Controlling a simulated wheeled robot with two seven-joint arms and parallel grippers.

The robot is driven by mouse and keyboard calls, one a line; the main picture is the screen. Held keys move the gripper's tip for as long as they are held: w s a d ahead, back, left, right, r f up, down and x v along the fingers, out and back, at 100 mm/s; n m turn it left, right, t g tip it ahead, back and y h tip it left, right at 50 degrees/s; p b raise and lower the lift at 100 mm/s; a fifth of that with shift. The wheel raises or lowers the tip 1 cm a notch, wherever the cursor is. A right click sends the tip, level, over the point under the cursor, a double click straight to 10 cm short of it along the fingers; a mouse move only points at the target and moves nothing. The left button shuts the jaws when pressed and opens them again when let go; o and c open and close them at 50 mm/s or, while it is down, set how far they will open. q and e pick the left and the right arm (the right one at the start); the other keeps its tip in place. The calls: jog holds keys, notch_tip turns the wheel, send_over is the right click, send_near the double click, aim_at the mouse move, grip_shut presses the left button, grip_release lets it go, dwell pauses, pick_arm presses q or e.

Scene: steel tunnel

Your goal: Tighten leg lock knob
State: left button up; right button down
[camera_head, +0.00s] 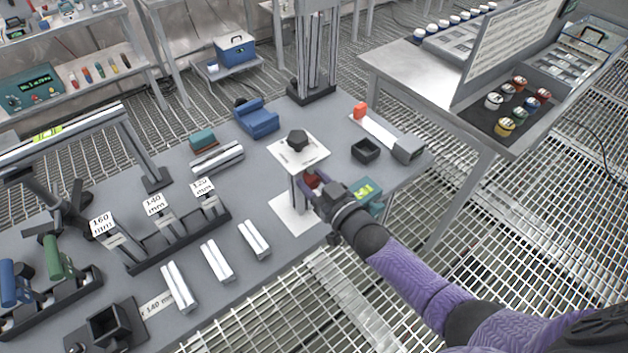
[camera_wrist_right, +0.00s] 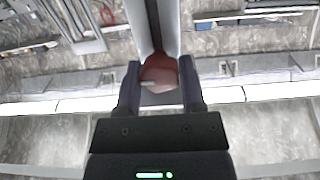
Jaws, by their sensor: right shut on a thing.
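The red leg lock knob (camera_head: 312,180) sits on the leg of a small stand, below its white top plate (camera_head: 290,155). A black knob (camera_head: 297,140) is on top of that plate. My right gripper (camera_head: 316,188) reaches in from the lower right and is shut on the red knob. In the right wrist view the reddish knob (camera_wrist_right: 158,73) lies between the two dark fingers of the gripper (camera_wrist_right: 160,80), in front of the grey leg (camera_wrist_right: 165,25). The fingers partly hide the knob in the head view. My left gripper does not show.
A white base plate (camera_head: 290,215) lies under the stand. A teal device (camera_head: 370,198) is close beside my right gripper. Silver blocks (camera_head: 216,260) lie to the left.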

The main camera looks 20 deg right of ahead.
jog(key=shift+c, duration=1)
grip_release()
jog(key=p+v, duration=0.2)
jog(key=v, duration=0.8)
